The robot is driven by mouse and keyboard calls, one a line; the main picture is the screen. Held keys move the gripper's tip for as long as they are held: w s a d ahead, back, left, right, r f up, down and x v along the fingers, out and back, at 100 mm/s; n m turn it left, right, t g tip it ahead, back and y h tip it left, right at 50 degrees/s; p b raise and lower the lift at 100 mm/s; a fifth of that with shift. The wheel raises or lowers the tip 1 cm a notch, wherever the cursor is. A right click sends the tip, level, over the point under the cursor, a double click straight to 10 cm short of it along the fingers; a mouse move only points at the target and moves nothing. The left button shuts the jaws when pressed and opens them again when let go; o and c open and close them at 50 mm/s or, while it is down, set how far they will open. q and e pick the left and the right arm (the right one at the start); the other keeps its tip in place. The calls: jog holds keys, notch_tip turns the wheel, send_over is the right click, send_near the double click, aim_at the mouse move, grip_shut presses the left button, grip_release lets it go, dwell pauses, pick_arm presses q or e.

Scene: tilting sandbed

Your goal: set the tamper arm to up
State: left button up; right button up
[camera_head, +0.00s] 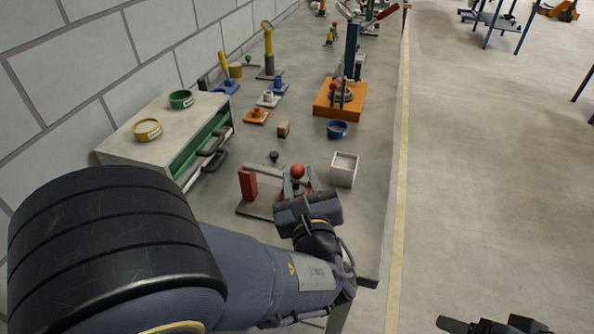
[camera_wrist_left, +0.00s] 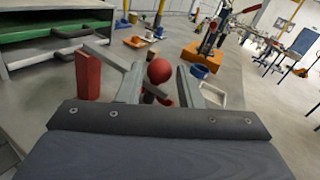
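A low fixture with a grey base plate (camera_head: 254,209), an upright red block (camera_head: 247,184) and a red ball knob (camera_head: 297,171) stands near the bench's front end. I take it for the tamper, but its arm is partly hidden by my gripper. In the left wrist view the red block (camera_wrist_left: 87,76) is left, a grey bar (camera_wrist_left: 106,57) slopes from near it toward the red ball (camera_wrist_left: 159,71). My left gripper (camera_head: 301,184) is at the knob, its fingers apart with the ball showing between them; contact is unclear. My right gripper (camera_head: 492,326) is only partly visible at the bottom edge.
A white open box (camera_head: 343,169) is just right of the fixture. A blue bowl (camera_head: 337,130) and an orange-based device (camera_head: 340,103) stand behind.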

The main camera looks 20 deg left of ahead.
aim_at(298, 175)
pick_arm(q)
jog(key=shift+x, duration=1.65)
jog(key=shift+c, duration=0.4)
grip_shut()
